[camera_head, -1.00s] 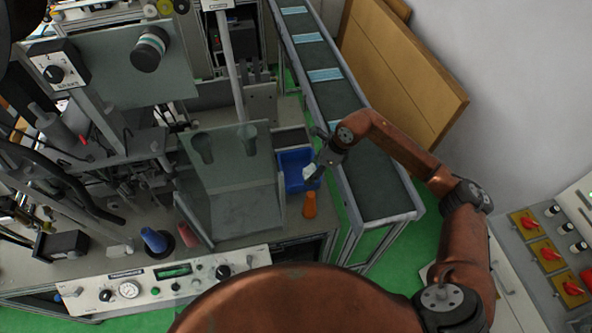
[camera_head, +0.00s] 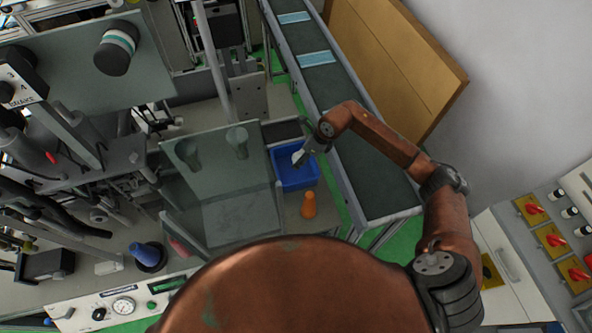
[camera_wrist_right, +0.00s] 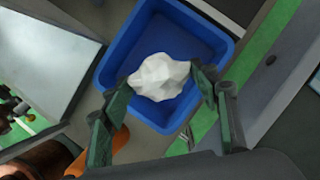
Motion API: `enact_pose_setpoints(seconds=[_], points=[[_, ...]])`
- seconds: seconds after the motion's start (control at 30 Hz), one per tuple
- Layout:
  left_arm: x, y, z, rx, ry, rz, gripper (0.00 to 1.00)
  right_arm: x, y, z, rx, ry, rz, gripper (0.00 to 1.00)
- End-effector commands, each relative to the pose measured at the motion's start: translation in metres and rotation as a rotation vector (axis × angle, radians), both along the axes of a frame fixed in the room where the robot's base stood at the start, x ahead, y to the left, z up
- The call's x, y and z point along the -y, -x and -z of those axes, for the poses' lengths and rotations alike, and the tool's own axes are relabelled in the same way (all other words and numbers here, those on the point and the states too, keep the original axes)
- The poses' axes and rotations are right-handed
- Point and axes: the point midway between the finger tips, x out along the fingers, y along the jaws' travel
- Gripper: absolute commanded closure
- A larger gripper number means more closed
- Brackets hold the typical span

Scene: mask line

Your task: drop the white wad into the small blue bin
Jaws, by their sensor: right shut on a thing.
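The small blue bin (camera_head: 292,177) stands on the machine's bench beside the conveyor. In the right wrist view the bin (camera_wrist_right: 119,50) lies beneath my fingers. My right gripper (camera_head: 302,155) is over the bin and shut on the white wad (camera_head: 298,158). In the right wrist view the crumpled wad (camera_wrist_right: 160,77) sits between the two green fingertips, with the bin's floor and walls behind it. How far it is above the bin floor I cannot tell. My left gripper is not in view.
An orange cone-like piece (camera_head: 308,205) stands just in front of the bin. A clear guard panel (camera_head: 225,180) is left of the bin. The conveyor (camera_head: 345,120) with flat masks runs along the right. A control panel (camera_head: 550,240) is at the far right.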

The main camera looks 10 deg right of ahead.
Motion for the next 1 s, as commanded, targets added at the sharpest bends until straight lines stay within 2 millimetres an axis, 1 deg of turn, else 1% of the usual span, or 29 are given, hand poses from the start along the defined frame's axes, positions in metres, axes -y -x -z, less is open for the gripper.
enact_pose_setpoints(seconds=[0.03,0.1,0.27,0.43,0.6,0.63,0.9,1.0], points=[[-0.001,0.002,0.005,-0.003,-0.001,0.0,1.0,0.0,0.0,0.009,-0.001,-0.001,0.001,0.54],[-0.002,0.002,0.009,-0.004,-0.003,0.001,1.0,0.0,0.0,0.018,0.0,0.0,0.001,0.54],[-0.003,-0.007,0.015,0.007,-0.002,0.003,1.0,0.001,0.0,0.033,-0.001,0.0,0.002,0.54],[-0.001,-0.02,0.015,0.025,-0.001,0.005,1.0,0.002,0.0,0.037,0.001,0.0,0.004,0.54],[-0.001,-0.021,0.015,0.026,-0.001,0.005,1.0,0.002,0.0,0.036,0.001,0.0,0.004,0.54],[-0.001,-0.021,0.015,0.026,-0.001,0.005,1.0,0.002,0.0,0.036,0.001,0.0,0.004,0.43],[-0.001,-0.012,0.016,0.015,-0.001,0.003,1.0,0.003,0.0,0.036,0.001,0.0,0.004,0.25],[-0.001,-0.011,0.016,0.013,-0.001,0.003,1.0,0.003,0.0,0.036,0.0,0.0,0.004,0.24]])
